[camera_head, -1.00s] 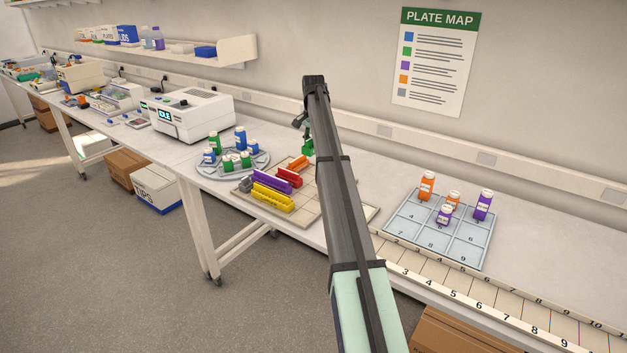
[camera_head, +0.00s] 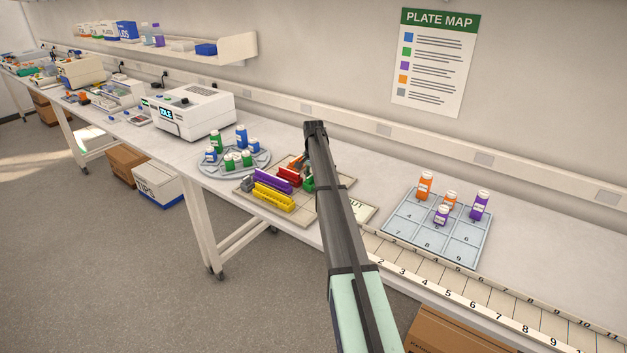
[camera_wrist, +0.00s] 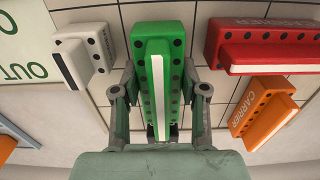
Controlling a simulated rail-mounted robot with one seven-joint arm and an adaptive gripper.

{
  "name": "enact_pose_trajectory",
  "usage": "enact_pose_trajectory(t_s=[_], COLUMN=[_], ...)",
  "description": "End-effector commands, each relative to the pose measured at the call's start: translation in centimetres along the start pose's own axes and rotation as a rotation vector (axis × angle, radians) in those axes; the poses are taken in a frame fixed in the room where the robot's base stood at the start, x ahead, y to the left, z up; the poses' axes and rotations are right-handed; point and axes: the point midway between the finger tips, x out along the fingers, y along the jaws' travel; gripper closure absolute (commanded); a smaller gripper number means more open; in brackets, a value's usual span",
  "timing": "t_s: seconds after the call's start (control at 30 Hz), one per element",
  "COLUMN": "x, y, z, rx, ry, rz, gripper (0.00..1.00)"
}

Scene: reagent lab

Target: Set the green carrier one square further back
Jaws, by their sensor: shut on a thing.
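The green carrier (camera_wrist: 142,40) is a long block with dark holes and a pale strip along its top. My gripper (camera_wrist: 160,90) is shut on it, one finger on each side in the wrist view. In the head view a bit of the green carrier (camera_head: 308,183) shows low over the gridded board (camera_head: 309,213), beside my arm. I cannot tell whether it touches the board. My arm hides the gripper and the board's right part in the head view.
In the wrist view a white carrier (camera_wrist: 78,62) lies left of the green one; red (camera_wrist: 262,35) and orange (camera_wrist: 262,108) carriers lie right. The head view shows purple (camera_head: 271,180) and yellow (camera_head: 272,198) carriers, a bottle rack (camera_head: 232,172) and a numbered tray (camera_head: 437,239).

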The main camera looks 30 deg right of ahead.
Motion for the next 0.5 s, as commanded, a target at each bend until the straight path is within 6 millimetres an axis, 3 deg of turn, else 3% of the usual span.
enact_pose_trajectory(t_s=[0.47, 0.5], x=[1.16, 1.08], y=[-0.01, -0.01], z=[-0.01, -0.01], rx=[0.000, 0.000], ry=[0.001, 0.001], rz=[-0.001, -0.001], gripper=[0.96, 0.43])
